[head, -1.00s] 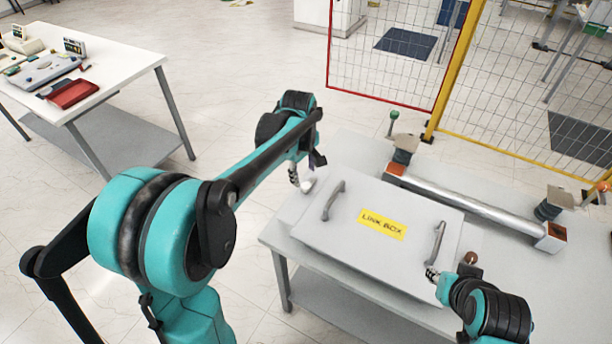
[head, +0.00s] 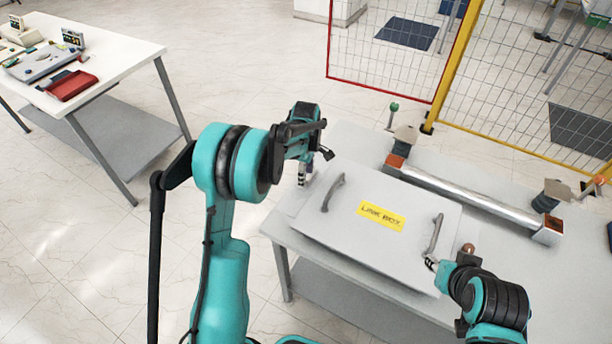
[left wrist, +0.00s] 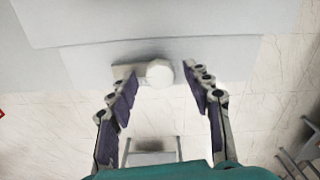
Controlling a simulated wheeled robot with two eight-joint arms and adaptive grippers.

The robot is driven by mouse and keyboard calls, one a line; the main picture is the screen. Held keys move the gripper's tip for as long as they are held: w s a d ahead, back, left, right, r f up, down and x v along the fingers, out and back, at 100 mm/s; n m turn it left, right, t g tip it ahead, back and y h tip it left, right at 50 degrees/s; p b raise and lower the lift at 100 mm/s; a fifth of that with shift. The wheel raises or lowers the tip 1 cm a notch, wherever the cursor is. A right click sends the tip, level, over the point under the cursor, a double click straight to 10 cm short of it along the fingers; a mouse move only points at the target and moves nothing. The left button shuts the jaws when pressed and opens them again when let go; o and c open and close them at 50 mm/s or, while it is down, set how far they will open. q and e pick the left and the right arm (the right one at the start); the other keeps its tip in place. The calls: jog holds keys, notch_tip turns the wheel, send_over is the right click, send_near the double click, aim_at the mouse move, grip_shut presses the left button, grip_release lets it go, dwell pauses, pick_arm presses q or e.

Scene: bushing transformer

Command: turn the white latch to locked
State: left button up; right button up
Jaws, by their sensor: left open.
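The white latch (left wrist: 159,72) shows in the left wrist view as a round white knob with a short grey-white bar pointing left, on the side face of the grey link box (head: 340,238). My left gripper (left wrist: 161,77) is open, with one purple-padded finger on each side of the knob and nothing clamped. In the head view my left gripper (head: 303,178) is at the box's left side, and the latch cannot be made out there. My right gripper (head: 432,264) is by the box's right handle (head: 437,234); its jaws are too small to read.
The box lid has a left handle (head: 332,193) and a yellow label (head: 381,216). Behind the box lies a metal bar (head: 465,203) between two insulator posts. A mesh fence (head: 385,50) stands behind; a white table (head: 110,75) is at far left, with open floor between.

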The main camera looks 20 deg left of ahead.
pick_arm(q)
jog(key=shift+f, duration=0.15)
grip_shut()
